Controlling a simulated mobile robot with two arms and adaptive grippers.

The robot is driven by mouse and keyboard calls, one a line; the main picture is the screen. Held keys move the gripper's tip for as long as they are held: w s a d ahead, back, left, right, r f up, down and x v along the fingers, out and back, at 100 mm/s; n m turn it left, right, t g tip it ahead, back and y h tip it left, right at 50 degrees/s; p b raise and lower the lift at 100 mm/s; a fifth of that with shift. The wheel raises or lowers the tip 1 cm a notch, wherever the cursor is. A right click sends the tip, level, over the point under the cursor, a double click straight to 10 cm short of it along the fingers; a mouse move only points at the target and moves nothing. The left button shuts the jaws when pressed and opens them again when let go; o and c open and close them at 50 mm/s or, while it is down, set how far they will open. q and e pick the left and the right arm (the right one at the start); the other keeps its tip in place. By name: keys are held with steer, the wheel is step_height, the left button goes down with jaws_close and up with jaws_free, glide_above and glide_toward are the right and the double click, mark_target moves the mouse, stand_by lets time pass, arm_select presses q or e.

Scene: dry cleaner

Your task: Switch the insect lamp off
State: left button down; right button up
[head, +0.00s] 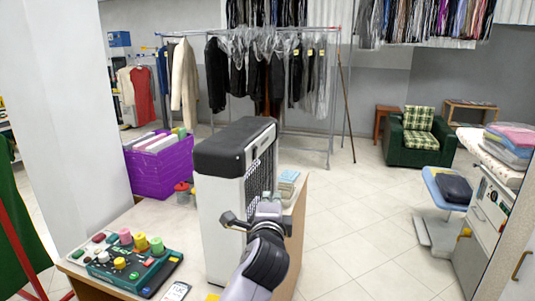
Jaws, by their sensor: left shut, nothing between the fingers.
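The insect lamp appears to be the tall white box with a black top (218,185) standing upright on the counter. A dark grille (261,170) covers its right side, and I see no clear glow there. Its switch cannot be made out. My left gripper (270,206) is shut and empty, in front of the lower part of the grille side and hiding some of it. I cannot tell whether it touches the lamp. My right gripper is not in view.
Open tiled floor (350,220) lies to the right.

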mark_target(255, 153)
arm_select(q)
steer(key=shift+m+t, duration=0.6)
steer(key=shift+m, duration=0.1)
steer(key=r, duration=0.1)
steer(key=d+r, duration=0.1)
steer(key=r, duration=0.3)
steer(key=shift+d+r, duration=0.25)
steer(key=w+a+p, duration=0.3)
steer(key=w+p, duration=0.1)
steer(key=w, duration=0.7)
steer(key=shift+r, duration=0.35)
steer(key=shift+w, duration=0.1)
steer(key=shift+p, duration=0.3)
